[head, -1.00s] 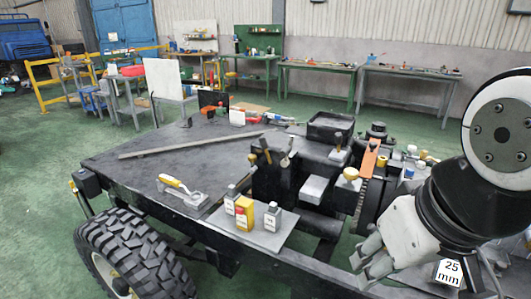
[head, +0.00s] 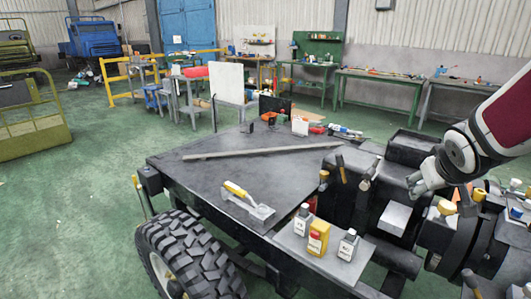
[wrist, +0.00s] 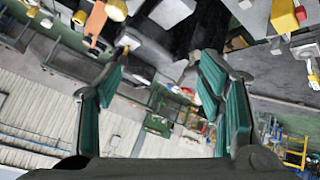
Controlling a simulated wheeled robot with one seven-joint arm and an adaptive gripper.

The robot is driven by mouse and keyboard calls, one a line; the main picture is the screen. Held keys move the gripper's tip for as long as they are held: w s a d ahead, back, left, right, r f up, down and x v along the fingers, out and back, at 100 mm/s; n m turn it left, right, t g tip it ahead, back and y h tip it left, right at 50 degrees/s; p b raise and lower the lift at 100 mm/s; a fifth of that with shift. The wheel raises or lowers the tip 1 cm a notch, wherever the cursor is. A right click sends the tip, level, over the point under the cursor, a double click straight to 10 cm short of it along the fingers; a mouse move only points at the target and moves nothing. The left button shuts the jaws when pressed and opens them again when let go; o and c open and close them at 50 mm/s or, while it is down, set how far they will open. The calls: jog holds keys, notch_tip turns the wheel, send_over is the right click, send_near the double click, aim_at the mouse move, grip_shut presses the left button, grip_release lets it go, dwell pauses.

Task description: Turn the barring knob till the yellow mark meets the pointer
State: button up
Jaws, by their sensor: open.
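My gripper (head: 414,184) is open and empty, above the engine at the right of the head view. In the wrist view its two teal-padded fingers (wrist: 160,85) stand wide apart with nothing between them. A yellow-topped knob (head: 446,207) stands on the engine just below and right of the gripper, apart from it. I cannot tell whether this is the barring knob. Yellow caps (wrist: 117,10) and an orange strip (wrist: 97,20) show at the top left of the wrist view. I cannot make out the yellow mark or the pointer.
A dark chassis deck (head: 200,165) carries a long bar (head: 260,150) and a yellow-handled tool (head: 245,200). Several small bottles, one yellow (head: 318,238), stand on a grey plate (head: 345,270). Upright handles (head: 367,172) rise left of the gripper. Green floor lies open at left.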

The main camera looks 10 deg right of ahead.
jog(key=w+d+f+t, duration=0.1)
jog(key=d+f, duration=0.2)
jog(key=d, duration=0.3)
jog(key=d+f+t, duration=0.1)
jog(key=d+f, duration=0.3)
jog(key=d, duration=0.2)
jog(key=m+t+y, duration=0.1)
jog(key=t+y, duration=0.1)
jog(key=t, duration=0.2)
send_near(449, 206)
jog(key=b+x, duration=0.2)
jog(key=x, duration=0.9)
jog(key=shift+d, duration=0.15)
jog(key=c, duration=1.2)
